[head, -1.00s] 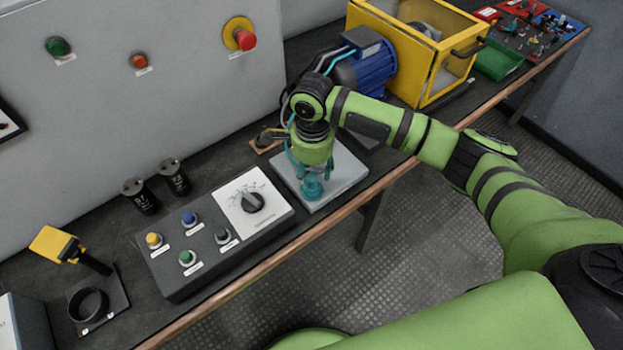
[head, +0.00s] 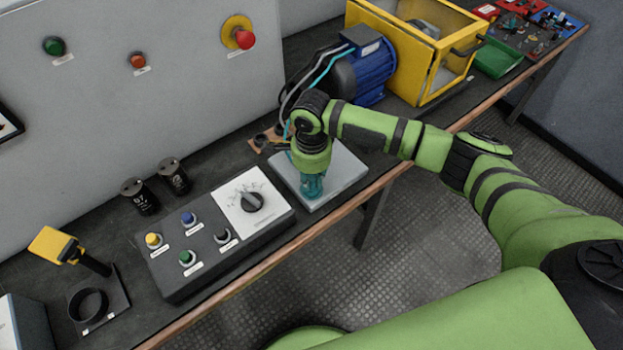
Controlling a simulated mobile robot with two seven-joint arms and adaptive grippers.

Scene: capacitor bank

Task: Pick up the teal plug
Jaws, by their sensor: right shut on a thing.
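The teal plug (head: 312,188) stands at the front part of a light grey plate (head: 346,178) on the bench, mostly hidden under my right gripper. My right gripper (head: 312,177) points down from above and is shut on the teal plug. Its fingers are teal too, so the line between fingers and plug is hard to see. I cannot tell whether the plug touches the plate. My left gripper is not in view.
A control box (head: 214,232) with buttons and a dial stands left of the plate. Two black capacitors (head: 173,177) stand behind it. A blue motor (head: 365,68) and yellow cabinet (head: 435,50) are behind my right arm. The bench's front edge is close.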

